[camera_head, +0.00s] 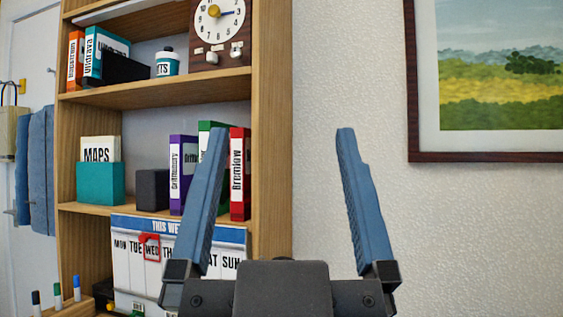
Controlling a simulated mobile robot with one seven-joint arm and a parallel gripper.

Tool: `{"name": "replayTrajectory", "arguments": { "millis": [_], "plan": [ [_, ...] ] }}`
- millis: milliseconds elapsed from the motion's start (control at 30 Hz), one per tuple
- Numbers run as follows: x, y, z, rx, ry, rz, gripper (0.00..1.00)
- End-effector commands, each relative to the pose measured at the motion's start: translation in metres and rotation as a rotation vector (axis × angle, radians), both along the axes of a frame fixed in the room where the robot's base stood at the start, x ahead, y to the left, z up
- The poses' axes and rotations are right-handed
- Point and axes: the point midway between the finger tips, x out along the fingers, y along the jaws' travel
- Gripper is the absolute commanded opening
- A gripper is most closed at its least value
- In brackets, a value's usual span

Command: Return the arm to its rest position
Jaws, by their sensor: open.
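My gripper (279,165) is in the lower middle of the head view, with its two blue fingers pointing up and spread wide apart. Nothing is between the fingers except the view of the shelf's side and the wall. The left finger overlaps the view of the binders and the weekly calendar. The right finger stands in front of the bare wall. The rest of my arm is out of view below the dark gripper body.
A wooden shelf (272,150) on the left holds a clock (219,22), binders (240,175), a teal box (100,184) and a weekly calendar (140,262). Markers (57,295) stand at lower left. A framed painting (500,80) hangs right. The wall between looks clear.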

Motion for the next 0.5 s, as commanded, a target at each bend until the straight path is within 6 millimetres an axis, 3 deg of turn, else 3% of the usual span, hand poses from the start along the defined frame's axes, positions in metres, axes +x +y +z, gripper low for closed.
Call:
{"name": "replayTrajectory", "arguments": {
  "millis": [133, 267, 500],
  "plan": [
    [0.001, 0.000, 0.002, -0.001, 0.002, 0.000, 0.95],
    [0.001, 0.000, 0.017, -0.002, 0.002, -0.001, 0.95],
    [0.001, 0.001, 0.079, -0.003, 0.003, 0.000, 0.95]
  ]
}}
